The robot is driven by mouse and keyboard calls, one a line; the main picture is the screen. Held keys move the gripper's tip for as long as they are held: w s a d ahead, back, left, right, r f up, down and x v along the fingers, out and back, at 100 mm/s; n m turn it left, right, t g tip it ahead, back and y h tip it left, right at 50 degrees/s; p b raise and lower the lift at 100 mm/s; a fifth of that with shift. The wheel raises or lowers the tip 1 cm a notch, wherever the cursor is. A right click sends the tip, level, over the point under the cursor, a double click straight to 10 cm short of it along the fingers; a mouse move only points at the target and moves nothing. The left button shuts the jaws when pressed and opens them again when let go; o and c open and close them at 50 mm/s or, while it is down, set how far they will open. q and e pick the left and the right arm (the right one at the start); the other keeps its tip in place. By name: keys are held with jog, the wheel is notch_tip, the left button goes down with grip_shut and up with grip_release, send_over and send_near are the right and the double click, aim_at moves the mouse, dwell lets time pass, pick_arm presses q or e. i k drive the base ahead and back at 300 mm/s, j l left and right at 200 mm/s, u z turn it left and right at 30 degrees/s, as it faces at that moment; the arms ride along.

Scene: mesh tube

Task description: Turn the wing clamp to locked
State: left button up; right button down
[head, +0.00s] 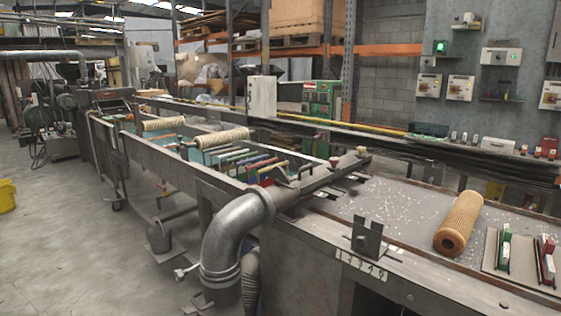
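A grey metal pipe elbow (232,236) comes down at the front of the bench, with ring bands near its lower end. A small pale wing-shaped piece (183,272) sticks out to the left of the pipe's lower end. It may be the wing clamp, but it is too small to tell whether it is locked. Small knobs (361,151) also sit on the metal bar (325,174) running right from the pipe's top. Neither of my grippers shows in the head view.
An orange-brown mesh tube (459,222) lies on the speckled bench top (385,206). A metal bracket (367,239) stands at its front edge. Long troughs (167,157) run back to the left. The concrete floor (75,240) at left is open, with a yellow bucket (7,196) at its edge.

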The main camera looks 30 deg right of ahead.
aim_at(283, 180)
jog(key=i+u, duration=0.1)
jog(key=i, duration=0.35)
jog(key=i+l+u, duration=0.15)
jog(key=i, duration=0.25)
jog(key=u, duration=8.9)
